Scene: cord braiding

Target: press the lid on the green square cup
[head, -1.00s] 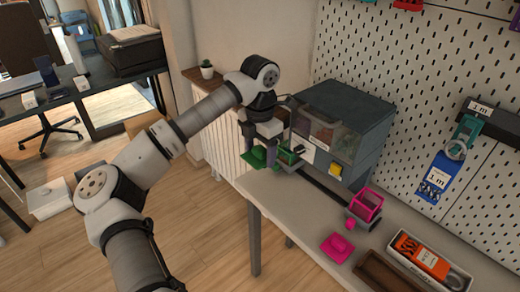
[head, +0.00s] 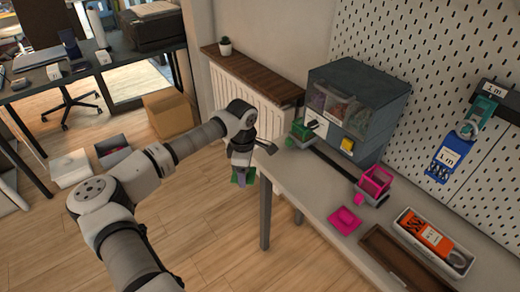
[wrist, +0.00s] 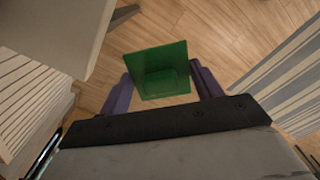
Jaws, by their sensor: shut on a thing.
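My gripper (head: 241,180) hangs off the table's left end, over the floor. It is shut on the green lid (wrist: 158,60), a square plate with a raised grip between the two purple-grey fingers in the wrist view. Only a little of the lid shows in the head view (head: 250,176). The green square cup (head: 300,130) stands at the table's far left end, in front of the grey cabinet. It is to the right of my gripper and apart from it. The wrist view does not show the cup.
The grey cabinet (head: 372,100) stands behind the cup. A dark rail (head: 335,166) runs from the cup to a pink square cup (head: 376,181). A pink lid (head: 344,220) lies on the table (head: 300,185). A white radiator (head: 240,88) with a wooden shelf is behind.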

